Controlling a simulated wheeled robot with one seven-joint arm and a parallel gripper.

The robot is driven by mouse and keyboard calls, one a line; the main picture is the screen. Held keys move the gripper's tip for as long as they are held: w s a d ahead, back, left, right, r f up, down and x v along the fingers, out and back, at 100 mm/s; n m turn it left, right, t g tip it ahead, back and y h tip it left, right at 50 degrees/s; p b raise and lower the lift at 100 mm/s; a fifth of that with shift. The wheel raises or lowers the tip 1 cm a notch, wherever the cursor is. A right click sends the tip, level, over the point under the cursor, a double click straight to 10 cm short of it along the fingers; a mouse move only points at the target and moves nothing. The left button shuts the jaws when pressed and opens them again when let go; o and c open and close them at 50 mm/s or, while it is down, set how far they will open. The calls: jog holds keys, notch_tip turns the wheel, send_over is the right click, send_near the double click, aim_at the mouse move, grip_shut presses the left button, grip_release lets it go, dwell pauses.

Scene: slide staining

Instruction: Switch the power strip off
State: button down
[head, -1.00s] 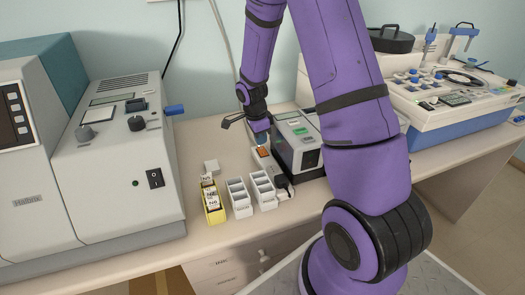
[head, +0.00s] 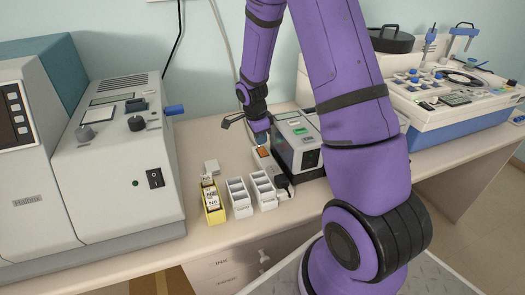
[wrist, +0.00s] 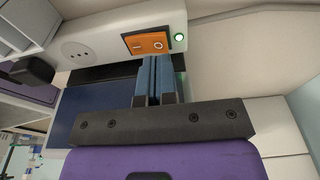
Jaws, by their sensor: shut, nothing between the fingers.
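The white power strip (head: 273,172) lies on the bench, partly hidden by my gripper and a black plug. Its orange rocker switch (wrist: 147,42) shows in the wrist view, marked with a line on the left and a circle on the right. A round green light (wrist: 179,38) beside the switch is lit. My gripper (wrist: 154,62) is shut and empty, its blue fingers together. Its tips appear just short of the switch's lower edge in the wrist view; I cannot tell whether they touch it. In the head view the gripper (head: 261,140) is above the strip's far end.
A grey device (head: 295,145) stands close to the right of the strip. White slotted racks (head: 240,198) and a yellow slide holder (head: 212,205) stand to the left and front. A large grey machine (head: 110,190) fills the left. Bare bench lies behind the racks.

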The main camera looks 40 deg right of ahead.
aim_at(260, 148)
jog(key=shift+f, duration=1.15)
dwell(0.9)
jog(key=shift+r, duration=3.55)
jog(key=shift+r, duration=0.15)
jog(key=s+a+r+n+t, duration=0.1)
jog(key=s+a+r+n, duration=0.35)
jog(key=r, duration=0.55)
jog(key=s+a+r+n+t, duration=0.25)
jog(key=s+r+n, duration=0.25)
jog(key=r, duration=0.4)
jog(key=s+a+r+n+t+y, duration=0.1)
jog(key=s+a+r+n, duration=0.2)
jog(key=s+n, duration=0.3)
jog(key=s+a+r+n+t, duration=0.1)
jog(key=s+a+r+n, duration=0.2)
jog(key=s, duration=0.8)
notch_tip(260, 148, up, 2)
jog(key=n, duration=0.2)
jog(key=shift+r+n+y, duration=0.2)
jog(key=shift+n+y, duration=0.15)
jog(key=shift+y, duration=0.05)
